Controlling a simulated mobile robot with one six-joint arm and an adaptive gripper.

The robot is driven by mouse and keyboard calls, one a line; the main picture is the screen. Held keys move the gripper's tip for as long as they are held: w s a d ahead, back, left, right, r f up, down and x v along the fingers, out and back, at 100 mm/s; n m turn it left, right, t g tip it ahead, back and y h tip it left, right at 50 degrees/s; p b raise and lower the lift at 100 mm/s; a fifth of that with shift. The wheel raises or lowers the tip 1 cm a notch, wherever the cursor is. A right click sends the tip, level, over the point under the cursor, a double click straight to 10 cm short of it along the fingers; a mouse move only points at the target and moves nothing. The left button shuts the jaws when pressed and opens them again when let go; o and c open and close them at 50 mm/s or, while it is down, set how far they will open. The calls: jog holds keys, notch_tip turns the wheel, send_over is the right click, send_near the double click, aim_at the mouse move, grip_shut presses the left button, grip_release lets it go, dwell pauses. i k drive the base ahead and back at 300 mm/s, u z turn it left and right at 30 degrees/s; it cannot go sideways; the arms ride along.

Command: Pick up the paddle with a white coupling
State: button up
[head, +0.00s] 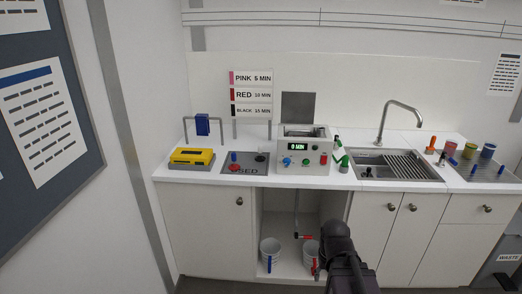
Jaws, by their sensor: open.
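I cannot make out any paddle with a white coupling; the small tools are too small to read. Small upright items stand on a grey plate (230,171) with lettering ending in "SED", one blue (234,157) and one dark (260,158). Green-topped items (345,163) stand right of a machine (301,165) with a "0 MIN" display. An orange-topped item (433,142) and a dark item (443,158) stand right of the sink. My dark arm rises at the bottom centre, in front of the open cabinet bay. I cannot make out my gripper's fingers.
Buckets (270,246) and (311,248) stand in the open bay below the counter (255,181). A yellow device (191,158) is at left. The sink (380,177) has a tall tap (404,104). Coloured jars (488,150) stand on a drain tray (488,173) at right.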

aim_at(259, 158)
jog(key=i, duration=1)
